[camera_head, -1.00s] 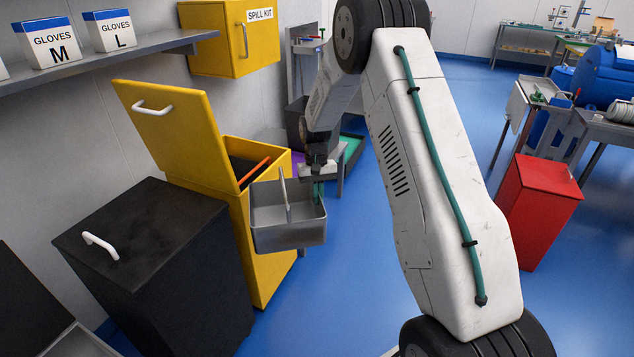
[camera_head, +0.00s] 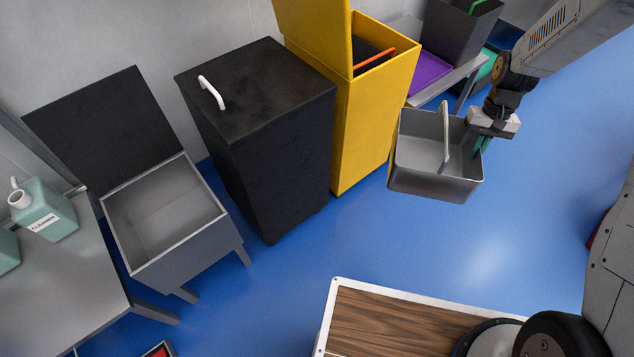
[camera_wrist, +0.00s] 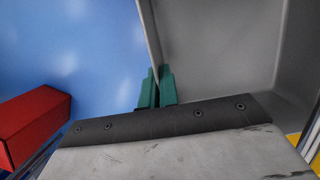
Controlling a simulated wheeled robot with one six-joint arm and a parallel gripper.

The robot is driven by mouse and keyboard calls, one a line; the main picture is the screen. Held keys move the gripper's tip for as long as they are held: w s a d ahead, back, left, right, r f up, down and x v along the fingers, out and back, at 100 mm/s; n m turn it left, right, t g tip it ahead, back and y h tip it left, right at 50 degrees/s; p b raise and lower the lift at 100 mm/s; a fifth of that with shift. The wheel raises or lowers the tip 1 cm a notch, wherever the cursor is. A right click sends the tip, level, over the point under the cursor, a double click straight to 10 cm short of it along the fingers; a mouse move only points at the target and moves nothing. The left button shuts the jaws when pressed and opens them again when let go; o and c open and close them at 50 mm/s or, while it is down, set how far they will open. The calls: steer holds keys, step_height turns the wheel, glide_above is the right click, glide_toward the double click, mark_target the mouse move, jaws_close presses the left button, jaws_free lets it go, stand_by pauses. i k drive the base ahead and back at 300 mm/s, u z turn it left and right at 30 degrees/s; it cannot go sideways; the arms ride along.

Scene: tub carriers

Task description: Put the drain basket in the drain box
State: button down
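A grey metal basket (camera_head: 435,185) with an upright bar handle hangs in the air in front of the open yellow bin, in the head view; I take it as the drain basket. My gripper (camera_head: 480,147) is at its right side. In the wrist view the green fingers (camera_wrist: 155,88) are shut on the basket's thin wall (camera_wrist: 152,40), one on each side. The basket looks empty and roughly level. A grey box on legs (camera_head: 180,245) with its dark lid raised stands at the left, open and empty inside; it may be the drain box, but no label shows.
A closed black bin (camera_head: 268,140) stands between the grey box and the yellow bin (camera_head: 365,125), whose lid is up. A table (camera_head: 60,290) with cleaner jugs (camera_head: 45,208) is at far left. Blue floor (camera_head: 290,280) is clear in front of the bins.

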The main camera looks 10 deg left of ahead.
mark_target(184, 231)
steer(key=z, duration=1.2)
steer(key=k, duration=1.05)
steer(key=u, duration=2.6)
steer(key=i, duration=1)
